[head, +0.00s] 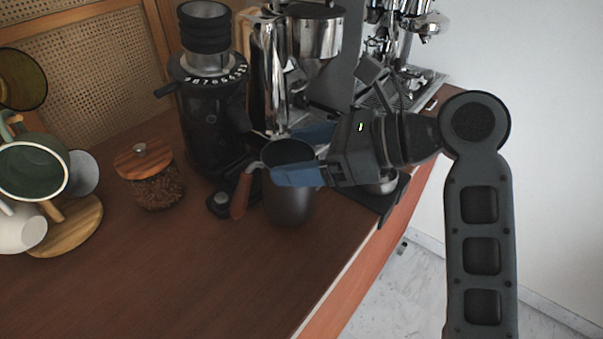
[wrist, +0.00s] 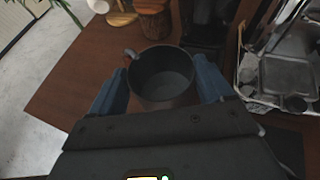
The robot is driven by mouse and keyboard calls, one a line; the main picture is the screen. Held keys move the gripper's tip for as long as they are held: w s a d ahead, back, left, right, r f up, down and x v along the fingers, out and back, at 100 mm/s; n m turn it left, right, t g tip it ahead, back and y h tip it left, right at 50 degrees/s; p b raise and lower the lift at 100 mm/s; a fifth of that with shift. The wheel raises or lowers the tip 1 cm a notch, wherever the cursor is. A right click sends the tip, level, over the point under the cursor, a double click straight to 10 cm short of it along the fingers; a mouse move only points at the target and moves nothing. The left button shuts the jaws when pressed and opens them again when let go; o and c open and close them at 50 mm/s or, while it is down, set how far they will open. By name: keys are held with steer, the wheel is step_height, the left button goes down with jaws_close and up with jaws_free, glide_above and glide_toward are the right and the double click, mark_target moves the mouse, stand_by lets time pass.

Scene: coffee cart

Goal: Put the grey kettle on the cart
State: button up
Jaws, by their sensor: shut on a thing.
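The grey kettle (head: 290,200) is a dark, open-topped pot with a wooden handle, upright at the cart's front edge side. My gripper (head: 292,155) has its blue fingers on either side of the kettle near the rim and is shut on it. In the wrist view the kettle (wrist: 163,80) sits between the two fingers (wrist: 162,92), and its inside looks empty. The cart (head: 190,260) has a brown wooden top below the kettle. I cannot tell whether the kettle's base touches the top.
A black grinder (head: 210,110) stands behind the kettle, with a coffee machine (head: 320,40) to its right. A lidded wooden-topped jar (head: 150,180) and a mug tree (head: 70,230) with cups are at left. The front left of the top is clear.

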steer(key=shift+f, duration=1.9)
steer(key=o, duration=1.8)
steer(key=shift+f, duration=0.15)
steer(key=v, duration=1.2)
steer(key=shift+f, duration=0.1)
